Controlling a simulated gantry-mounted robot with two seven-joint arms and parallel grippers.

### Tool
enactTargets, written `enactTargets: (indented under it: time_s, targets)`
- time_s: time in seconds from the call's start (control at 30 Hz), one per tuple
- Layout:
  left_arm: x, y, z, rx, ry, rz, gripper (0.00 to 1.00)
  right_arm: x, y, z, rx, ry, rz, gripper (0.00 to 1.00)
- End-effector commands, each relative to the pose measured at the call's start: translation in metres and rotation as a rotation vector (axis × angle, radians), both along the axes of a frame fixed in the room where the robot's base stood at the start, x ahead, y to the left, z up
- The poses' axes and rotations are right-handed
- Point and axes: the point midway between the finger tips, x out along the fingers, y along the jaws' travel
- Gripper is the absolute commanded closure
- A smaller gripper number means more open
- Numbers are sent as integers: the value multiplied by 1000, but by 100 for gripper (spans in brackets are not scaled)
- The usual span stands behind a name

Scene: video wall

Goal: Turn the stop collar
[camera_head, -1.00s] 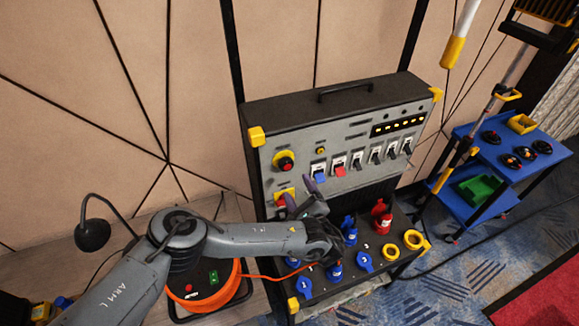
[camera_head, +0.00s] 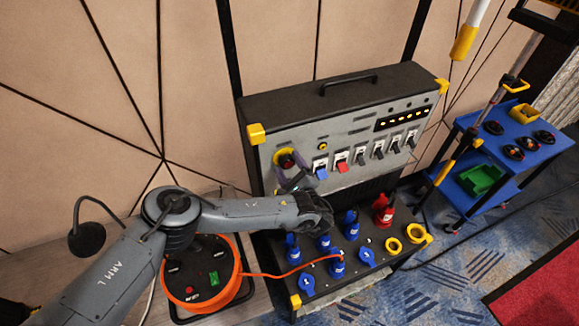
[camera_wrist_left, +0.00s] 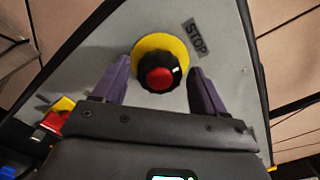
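The stop collar (camera_wrist_left: 158,59) is a black knurled ring with a white mark on its right side. It surrounds a red button (camera_wrist_left: 160,79) on a yellow disc (camera_wrist_left: 174,42), beside a "STOP" label. In the head view, the stop button (camera_head: 287,160) is at the panel's upper left. My left gripper (camera_head: 294,178) is just in front of it, partly covering its lower edge. In the left wrist view, its purple fingers are open, one on each side of the collar, with visible gaps and nothing held. My right gripper is not in view.
Several rocker switches (camera_head: 359,155) line the panel right of the stop button. An orange cable reel (camera_head: 206,290) sits at left. A blue cart (camera_head: 500,155) stands at right.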

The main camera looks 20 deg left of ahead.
Motion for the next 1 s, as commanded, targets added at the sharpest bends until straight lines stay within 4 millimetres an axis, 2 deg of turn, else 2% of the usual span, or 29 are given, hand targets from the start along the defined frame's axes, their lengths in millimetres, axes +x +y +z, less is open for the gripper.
enactTargets:
  time_s: [0.03, 0.07, 0.3, 0.67, 1.0]
  targets:
    - [0, 0, 0, 0, 0, 0, 37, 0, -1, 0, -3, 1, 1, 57]
    - [0, 0, 0, 0, 0, 0, 42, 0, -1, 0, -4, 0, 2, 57]
    - [0, 0, 0, 0, 0, 0, 78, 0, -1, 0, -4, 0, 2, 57]
    - [0, 0, -1, 44, 40, 0, 80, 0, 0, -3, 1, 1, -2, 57]
    - [1, -1, -1, 218, 200, 0, 80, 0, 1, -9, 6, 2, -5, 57]
